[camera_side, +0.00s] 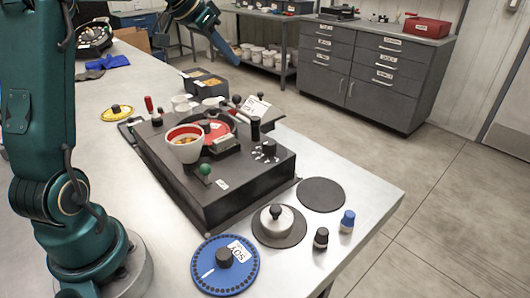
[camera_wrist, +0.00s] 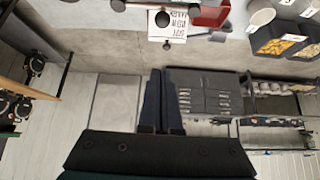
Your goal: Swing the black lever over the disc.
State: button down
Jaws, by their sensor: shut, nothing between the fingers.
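The seed meter is a black box (camera_side: 250,178) on the table in the side view. A red disc (camera_side: 216,130) lies in its round opening, partly covered by the hopper cup and fittings. Dark fittings with knobs stand around the opening; I cannot tell surely which is the black lever or how it is turned. My gripper (camera_side: 229,54) hangs in the air behind and above the meter, apart from it. In the wrist view my gripper (camera_wrist: 161,100) has its fingers together with nothing between them.
A blue disc (camera_side: 208,275), a black disc (camera_side: 321,194) and a silver knobbed part (camera_side: 272,224) lie in front.

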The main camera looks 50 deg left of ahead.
jog(key=shift+f, duration=0.5)
jog(key=x, duration=0.9)
jog(key=shift+s+f, duration=0.1)
jog(key=shift+f, duration=0.2)
jog(key=shift+s, duration=1.65)
jog(key=shift+s+n+y, duration=0.4)
jog(key=shift+n, duration=0.2)
jog(key=shift+s+n+y, duration=1)
jog(key=shift+s+n, duration=0.05)
jog(key=shift+n, duration=0.45)
jog(key=shift+s+d, duration=0.15)
jog(key=shift+s, duration=0.3)
jog(key=shift+s+d, duration=0.2)
jog(key=shift+s, duration=0.25)
jog(key=shift+s+d, duration=0.4)
jog(key=shift+s, duration=0.15)
jog(key=shift+s+d+f+g, duration=0.1)
jog(key=shift+g, duration=0.2)
